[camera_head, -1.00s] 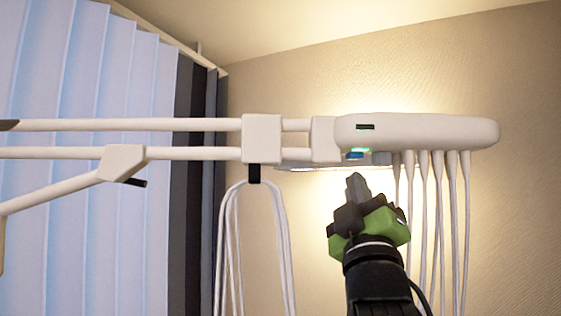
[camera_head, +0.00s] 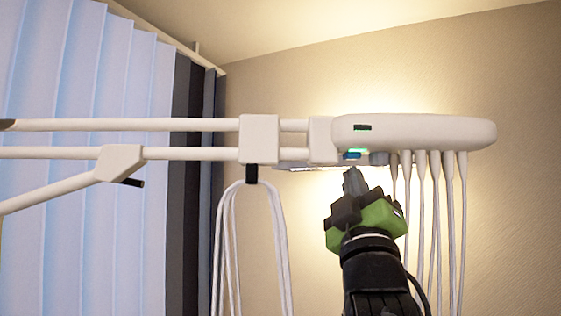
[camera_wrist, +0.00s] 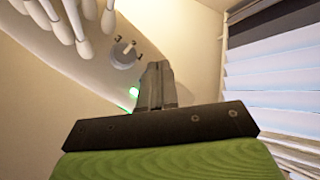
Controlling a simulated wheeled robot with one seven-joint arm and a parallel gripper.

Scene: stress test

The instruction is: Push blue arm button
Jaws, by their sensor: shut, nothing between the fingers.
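The blue button (camera_head: 353,156) sits on the underside of the white arm head (camera_head: 420,131), beside a green light. My gripper (camera_head: 351,172) is shut and empty, with its fingertips pointing up just below the blue button. A small gap seems to show between the tips and the button. In the wrist view my gripper's shut fingers (camera_wrist: 155,75) point up toward the underside of the arm head. A green glow (camera_wrist: 134,92) shows left of the fingers. The blue button cannot be made out there; the fingers may hide it.
Several white hanging hoses (camera_head: 437,200) are close to the right of my gripper. A looped cable (camera_head: 232,240) hangs to the left. White horizontal rails (camera_head: 120,125) run left toward the blinds (camera_head: 70,170). A round knob (camera_wrist: 124,55) shows near the fingers in the wrist view.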

